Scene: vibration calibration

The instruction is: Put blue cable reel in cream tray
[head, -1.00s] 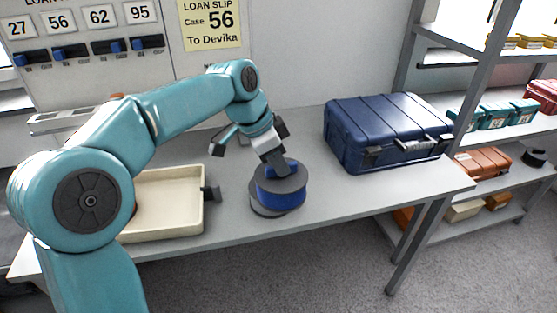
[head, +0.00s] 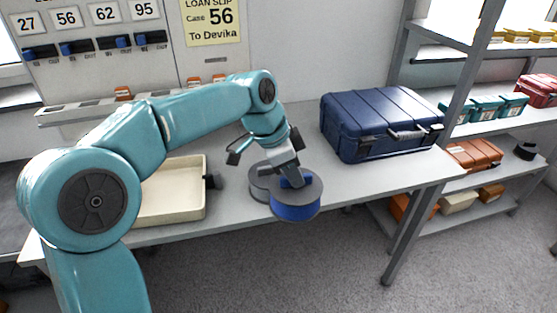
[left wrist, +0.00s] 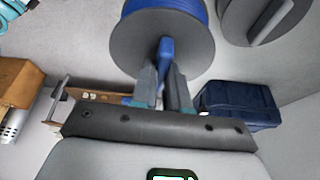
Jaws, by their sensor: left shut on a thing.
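The blue cable reel (head: 296,209) has dark grey flanges and a blue band. My left gripper (head: 291,176) is shut on a blue part at its top and holds it near the front edge of the worktable. In the left wrist view the reel (left wrist: 165,42) shows in front of the fingers (left wrist: 163,88). The cream tray (head: 178,214) sits on the table to the left of the reel, apart from it. My arm hides part of the tray; the part that shows looks empty. My right gripper is not in view.
A grey round reel-like thing (head: 259,182) stands on the table, just left of and behind the held reel. A dark block (head: 212,181) is at the tray's right side. A navy case (head: 380,125) stands at the right of the table (head: 345,187).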

